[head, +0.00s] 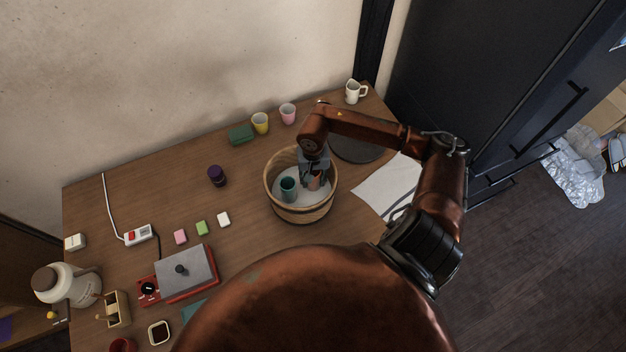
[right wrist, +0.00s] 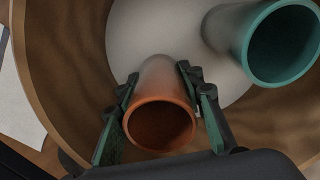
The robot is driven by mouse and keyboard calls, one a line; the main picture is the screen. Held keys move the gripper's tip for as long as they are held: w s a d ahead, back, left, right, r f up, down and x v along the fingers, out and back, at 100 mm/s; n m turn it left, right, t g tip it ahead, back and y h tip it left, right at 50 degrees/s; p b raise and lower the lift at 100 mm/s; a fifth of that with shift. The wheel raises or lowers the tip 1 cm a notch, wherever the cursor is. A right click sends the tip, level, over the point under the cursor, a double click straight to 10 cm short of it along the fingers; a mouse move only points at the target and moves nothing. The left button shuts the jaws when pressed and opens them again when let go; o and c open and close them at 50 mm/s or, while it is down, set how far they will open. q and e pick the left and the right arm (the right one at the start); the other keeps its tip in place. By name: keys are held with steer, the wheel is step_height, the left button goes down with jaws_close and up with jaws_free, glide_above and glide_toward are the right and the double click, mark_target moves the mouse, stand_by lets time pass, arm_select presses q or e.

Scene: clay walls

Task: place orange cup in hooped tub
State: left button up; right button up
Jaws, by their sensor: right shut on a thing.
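The hooped tub (head: 302,215) is a round wooden tub with a pale inside floor, standing on the table. My right gripper (head: 315,176) reaches down into it. In the right wrist view, the gripper (right wrist: 160,105) is shut on the orange cup (right wrist: 160,75), with one finger on each side. The orange cup is inside the tub's rim; I cannot tell whether its base touches the floor. A teal cup (head: 288,188) stands in the tub beside it, and it also shows in the right wrist view (right wrist: 228,30). My left gripper is not in view.
Yellow cup (head: 261,124), pink cup (head: 288,114) and a white mug (head: 353,93) stand along the back. A dark round mat (head: 357,147) and white paper (head: 388,187) lie right of the tub. A purple jar (head: 217,176) and small blocks (head: 202,228) are left.

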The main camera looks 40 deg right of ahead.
steer(key=shift+f, duration=0.15)
steer(key=o, duration=1.3)
steer(key=shift+c, duration=0.2)
step_height(320, 180, up, 12)
